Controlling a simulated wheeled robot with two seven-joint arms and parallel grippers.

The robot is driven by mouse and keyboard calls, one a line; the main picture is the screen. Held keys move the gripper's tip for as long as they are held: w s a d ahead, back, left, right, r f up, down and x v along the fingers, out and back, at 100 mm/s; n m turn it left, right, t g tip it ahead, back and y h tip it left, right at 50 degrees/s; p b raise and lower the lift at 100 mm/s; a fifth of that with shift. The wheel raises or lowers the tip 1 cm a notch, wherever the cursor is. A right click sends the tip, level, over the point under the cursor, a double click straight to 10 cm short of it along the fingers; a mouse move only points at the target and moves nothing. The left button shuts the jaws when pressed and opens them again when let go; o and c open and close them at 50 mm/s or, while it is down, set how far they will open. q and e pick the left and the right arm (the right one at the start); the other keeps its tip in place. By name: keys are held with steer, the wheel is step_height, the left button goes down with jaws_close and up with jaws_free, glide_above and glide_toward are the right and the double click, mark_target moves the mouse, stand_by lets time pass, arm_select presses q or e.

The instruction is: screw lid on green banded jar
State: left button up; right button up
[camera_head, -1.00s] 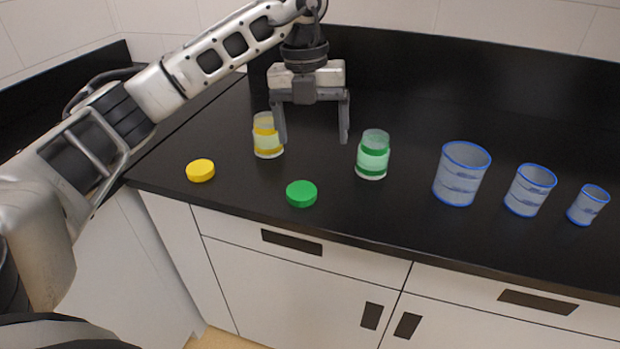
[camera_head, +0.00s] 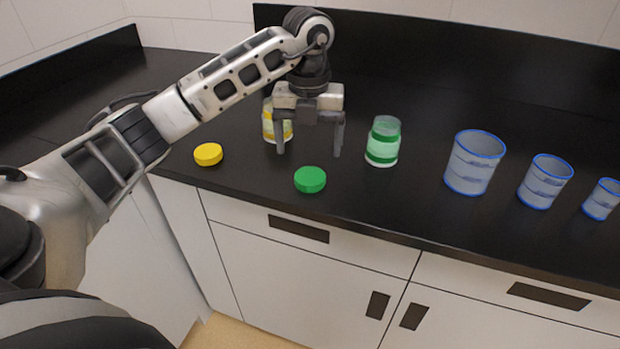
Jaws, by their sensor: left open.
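The green banded jar (camera_head: 384,143) stands upright and open on the black counter, with a green band around its side. A green lid (camera_head: 310,180) lies flat near the counter's front edge, left of the jar and in front of it. My left gripper (camera_head: 309,153) is open and empty, pointing down, just behind the green lid in the picture and left of the green banded jar. My right gripper is not in view.
A yellow banded jar (camera_head: 270,129) stands behind my left gripper, partly hidden by it. A yellow lid (camera_head: 208,154) lies at left. Three blue-rimmed beakers stand at right: large (camera_head: 473,167), medium (camera_head: 544,186) and small (camera_head: 601,204). A black backsplash closes the rear.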

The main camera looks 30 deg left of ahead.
mark_target(310, 175)
arm_select(q)
steer(key=shift+f, duration=0.75)
step_height(310, 175, down, 5)
steer(key=shift+d+f+p, duration=0.1)
steer(key=shift+d+p, duration=0.05)
steer(key=shift+p, duration=0.45)
steer(key=c, duration=1.1)
